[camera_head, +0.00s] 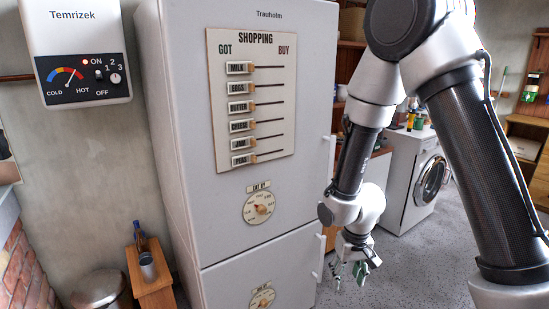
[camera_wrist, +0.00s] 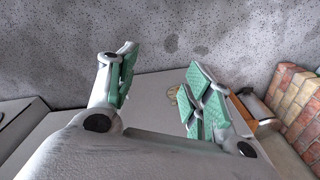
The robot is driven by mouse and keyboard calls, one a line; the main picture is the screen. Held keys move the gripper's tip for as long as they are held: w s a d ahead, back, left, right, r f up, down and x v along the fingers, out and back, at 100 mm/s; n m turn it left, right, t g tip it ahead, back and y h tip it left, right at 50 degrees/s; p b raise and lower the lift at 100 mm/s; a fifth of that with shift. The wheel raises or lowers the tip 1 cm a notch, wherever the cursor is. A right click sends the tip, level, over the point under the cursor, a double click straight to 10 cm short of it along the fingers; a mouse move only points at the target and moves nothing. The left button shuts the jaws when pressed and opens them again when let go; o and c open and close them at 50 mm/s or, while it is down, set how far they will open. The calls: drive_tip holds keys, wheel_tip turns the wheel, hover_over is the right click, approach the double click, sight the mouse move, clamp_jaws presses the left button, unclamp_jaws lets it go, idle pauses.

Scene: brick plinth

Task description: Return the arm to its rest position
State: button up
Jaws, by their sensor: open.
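My arm reaches down from the upper right in the head view, bent at its joints, in front of the fridge's right edge. My gripper (camera_head: 350,270) hangs at its lower end, pointing down, right of the fridge's lower door. In the wrist view my gripper (camera_wrist: 160,85) shows its green-padded fingers spread wide apart. Nothing is between them. The gripper is open and empty.
A white fridge (camera_head: 190,120) bears a shopping board (camera_head: 270,140) with sliders and two dials. A heater (camera_head: 85,50) hangs at left. A wooden stand (camera_head: 150,285) holds a bottle and cup. A washing machine (camera_head: 405,180) stands behind my arm.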

drive_tip(key=s+d+r+t, duration=0.1)
drive_tip(key=s+d+r, duration=0.4)
drive_tip(key=r, duration=0.5)
drive_tip(key=s+d+r+m+t, duration=0.1)
drive_tip(key=s+d+r, duration=0.4)
drive_tip(key=r, duration=0.6)
drive_tip(key=s+d+r+t, duration=0.2)
drive_tip(key=s+d+r, duration=0.3)
drive_tip(key=r, duration=0.5)
drive_tip(key=shift+s+d+r+m, duration=0.2)
drive_tip(key=shift+d+r+m, duration=0.1)
drive_tip(key=shift+d, duration=0.5)
